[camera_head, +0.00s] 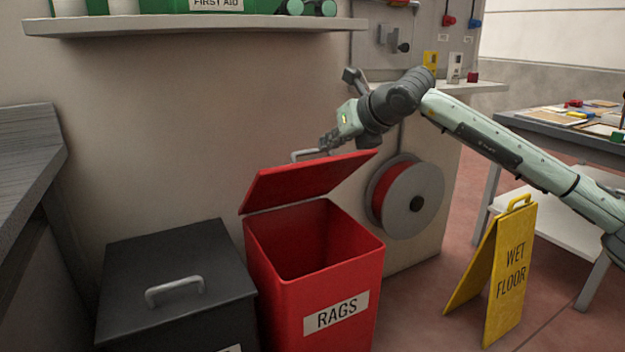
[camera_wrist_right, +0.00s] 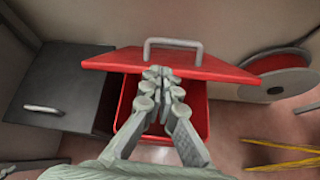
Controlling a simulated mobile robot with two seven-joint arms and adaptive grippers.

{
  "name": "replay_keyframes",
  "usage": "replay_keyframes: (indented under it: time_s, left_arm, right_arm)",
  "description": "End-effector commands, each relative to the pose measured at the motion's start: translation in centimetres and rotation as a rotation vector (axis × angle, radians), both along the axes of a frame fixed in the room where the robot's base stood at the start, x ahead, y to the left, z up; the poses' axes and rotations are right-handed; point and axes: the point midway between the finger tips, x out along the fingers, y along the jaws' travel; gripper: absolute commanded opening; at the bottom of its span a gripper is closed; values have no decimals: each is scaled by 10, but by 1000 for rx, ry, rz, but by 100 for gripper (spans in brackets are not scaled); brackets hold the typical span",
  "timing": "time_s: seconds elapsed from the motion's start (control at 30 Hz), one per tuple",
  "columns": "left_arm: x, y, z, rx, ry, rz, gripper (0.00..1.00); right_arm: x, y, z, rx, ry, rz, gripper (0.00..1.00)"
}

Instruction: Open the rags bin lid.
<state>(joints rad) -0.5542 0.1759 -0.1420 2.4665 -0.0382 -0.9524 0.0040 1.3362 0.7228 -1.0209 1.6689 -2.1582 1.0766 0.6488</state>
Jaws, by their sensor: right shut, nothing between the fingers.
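The red rags bin (camera_head: 330,285) stands on the floor with a white RAGS label on its front. Its red lid (camera_head: 305,182) is raised and tilted up at the back, so the bin's inside shows and looks empty. A grey handle (camera_head: 310,154) sits on the lid's far upper side; it also shows in the right wrist view (camera_wrist_right: 173,46). My right gripper (camera_head: 328,143) is shut and empty, close to the lid's raised edge and handle. In the right wrist view its fingertips (camera_wrist_right: 157,72) overlap the lid; I cannot tell whether they touch it. My left gripper is not in view.
A dark bin (camera_head: 178,280) with a closed, handled lid stands left of the red bin. A hose reel (camera_head: 408,197) is on the wall behind, and a shelf (camera_head: 190,25) is above. A yellow wet floor sign (camera_head: 508,270) stands at the right.

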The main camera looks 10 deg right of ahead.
Motion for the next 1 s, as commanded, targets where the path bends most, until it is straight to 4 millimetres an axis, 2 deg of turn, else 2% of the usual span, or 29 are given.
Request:
replay_keyframes:
  time_s: [0.1, 0.2, 0.6, 0.8, 1.0]
  left_arm:
    - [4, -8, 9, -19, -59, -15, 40]
    - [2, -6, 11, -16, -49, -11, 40]
    - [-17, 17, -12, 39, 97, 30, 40]
    - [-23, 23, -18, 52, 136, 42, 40]
    - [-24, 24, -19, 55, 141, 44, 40]
  right_arm:
    - [-5, 4, -1, -115, -75, 31, 0]
    - [2, 6, -3, -126, -80, 32, 0]
    - [57, 27, -39, -119, -77, 31, 0]
    - [71, 31, -48, -119, -77, 32, 0]
    - [73, 32, -50, -118, -78, 32, 0]
